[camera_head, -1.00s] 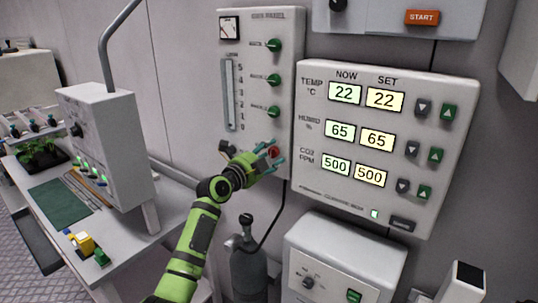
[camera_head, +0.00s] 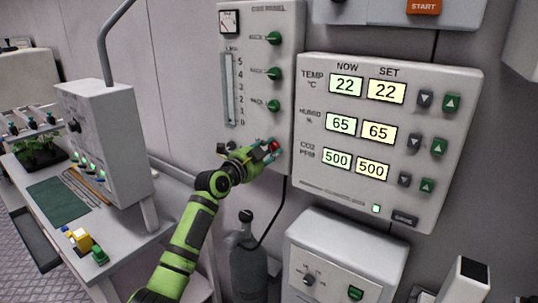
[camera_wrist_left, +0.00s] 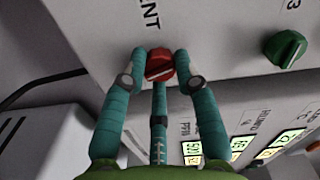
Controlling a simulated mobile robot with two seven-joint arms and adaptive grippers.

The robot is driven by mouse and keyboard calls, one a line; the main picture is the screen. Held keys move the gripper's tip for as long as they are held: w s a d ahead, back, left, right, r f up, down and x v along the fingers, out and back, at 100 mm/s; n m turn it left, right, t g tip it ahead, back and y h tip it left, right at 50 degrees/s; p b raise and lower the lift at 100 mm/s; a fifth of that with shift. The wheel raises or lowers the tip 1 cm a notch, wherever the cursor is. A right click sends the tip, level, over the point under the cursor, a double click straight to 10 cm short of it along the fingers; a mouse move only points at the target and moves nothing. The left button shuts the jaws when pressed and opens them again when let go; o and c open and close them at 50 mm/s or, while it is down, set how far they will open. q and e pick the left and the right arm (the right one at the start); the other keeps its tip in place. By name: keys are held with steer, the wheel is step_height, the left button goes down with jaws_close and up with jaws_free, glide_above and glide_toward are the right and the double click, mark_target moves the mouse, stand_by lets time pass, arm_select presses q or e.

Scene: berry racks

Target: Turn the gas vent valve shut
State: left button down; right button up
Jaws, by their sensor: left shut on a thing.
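The gas vent valve is a red knob (camera_wrist_left: 160,66) low on the gas panel (camera_head: 284,60); in the wrist view part of the word "VENT" is printed beside it. The red knob also shows in the head view (camera_head: 274,146). My left gripper (camera_head: 271,150) is at the knob, and its teal fingers (camera_wrist_left: 160,60) are closed around it from both sides, with a third finger below. The knob's ridge lies slanted in the wrist view. My right gripper is not in view.
Several green rack knobs (camera_head: 274,73) line the panel above the red one. The climate display box (camera_head: 388,140) stands close on the right. A gas cylinder (camera_head: 247,265) with a black hose is below. A workbench (camera_head: 130,245) stands at left.

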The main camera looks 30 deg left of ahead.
arm_select(q)
steer(key=n+b, duration=0.1)
steer(key=n, duration=0.2)
steer(key=shift+n, duration=0.4)
steer(key=n, duration=0.3)
steer(key=shift+n, duration=0.3)
steer(key=n, duration=0.3)
steer(key=shift+n+p, duration=0.3)
steer(key=shift+p, duration=0.05)
steer(key=shift+n+p, duration=0.35)
steer(key=shift+n, duration=1.35)
steer(key=c, duration=0.9)
jaws_free()
steer(key=shift+c, duration=0.2)
steer(key=s+a, duration=0.1)
steer(key=s, duration=1.1)
steer(key=shift+a, duration=0.3)
